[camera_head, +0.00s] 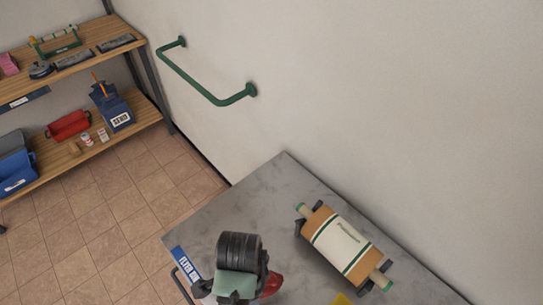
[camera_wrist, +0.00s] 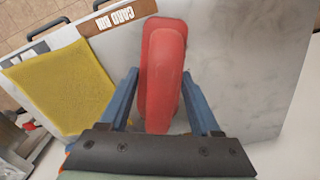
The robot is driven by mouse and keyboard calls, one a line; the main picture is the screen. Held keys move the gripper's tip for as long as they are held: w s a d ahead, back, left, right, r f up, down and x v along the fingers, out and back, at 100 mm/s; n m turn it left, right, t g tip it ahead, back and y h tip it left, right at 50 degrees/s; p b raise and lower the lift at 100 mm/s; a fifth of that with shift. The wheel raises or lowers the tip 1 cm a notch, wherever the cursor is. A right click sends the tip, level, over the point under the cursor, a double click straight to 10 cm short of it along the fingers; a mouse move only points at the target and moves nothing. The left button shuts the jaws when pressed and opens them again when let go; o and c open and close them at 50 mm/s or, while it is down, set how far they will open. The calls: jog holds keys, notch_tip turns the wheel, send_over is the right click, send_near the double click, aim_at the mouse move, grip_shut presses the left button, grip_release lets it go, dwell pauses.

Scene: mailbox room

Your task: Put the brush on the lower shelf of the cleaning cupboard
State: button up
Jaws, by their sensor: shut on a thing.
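My gripper (camera_wrist: 161,73) is shut on a smooth, rounded red thing, which I take to be the brush (camera_wrist: 163,60). The red piece stands lengthwise between the two blue fingers in the wrist view. Bristles cannot be made out. In the head view my gripper (camera_head: 252,287) is at the bottom centre, over the front part of a grey worktop, and a bit of the red brush (camera_head: 272,285) shows at its right. No cleaning cupboard can be made out for sure in either view.
The grey worktop (camera_head: 285,185) carries a brown and cream roll (camera_head: 342,243) right of my gripper. A yellow cloth (camera_wrist: 62,88) lies beside the brush. A wooden shelf unit (camera_head: 95,150) with boxes stands far left; a green rail (camera_head: 205,90) is on the wall. Tiled floor is clear.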

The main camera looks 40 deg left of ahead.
jog(key=shift+w, duration=0.1)
jog(key=shift+s+f, duration=0.2)
notch_tip(320, 180, down, 9)
jog(key=shift+w+f+p, duration=0.1)
jog(key=shift+p, duration=0.6)
jog(key=o, duration=1.5)
jog(key=shift+c, duration=0.2)
jog(key=shift+f, duration=0.15)
jog(key=shift+f+b, duration=0.15)
jog(key=shift+b, duration=0.45)
jog(key=r, duration=0.9)
jog(key=w+r+b, duration=0.1)
jog(key=r, duration=0.3)
jog(key=shift+d+r, duration=0.1)
jog(key=shift+r, duration=0.05)
